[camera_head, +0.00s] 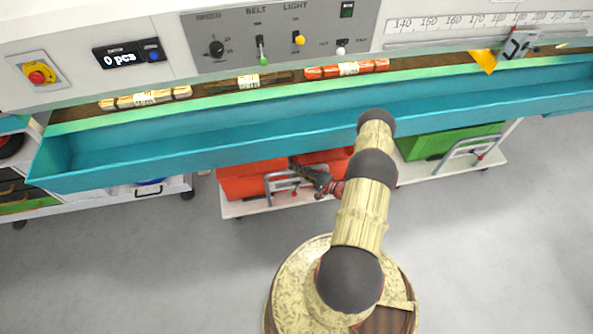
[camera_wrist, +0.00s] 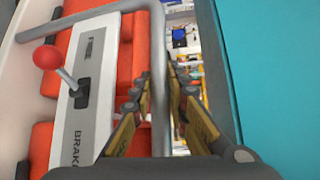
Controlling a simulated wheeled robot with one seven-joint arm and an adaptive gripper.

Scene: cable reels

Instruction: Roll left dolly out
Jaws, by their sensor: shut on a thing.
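The left dolly (camera_head: 238,209) is a low white platform bearing orange-red crates (camera_head: 240,183), under the teal trough. Its grey tube handle (camera_head: 268,186) stands at the front edge and shows large in the wrist view (camera_wrist: 157,60). My gripper (camera_head: 318,178) is at this handle, with its fingers (camera_wrist: 160,95) on either side of the upright tube, shut on it. A brake plate (camera_wrist: 88,95) with a red-knobbed lever (camera_wrist: 47,57) lies left of the fingers in the wrist view. The dolly's rear is hidden under the trough.
A second dolly with a green crate (camera_head: 440,145) and its own handle (camera_head: 460,148) stands to the right. A drawer cart (camera_head: 160,188) stands to the left. The teal trough (camera_head: 210,135) of the machine overhangs them. The grey floor (camera_head: 130,270) in front is clear.

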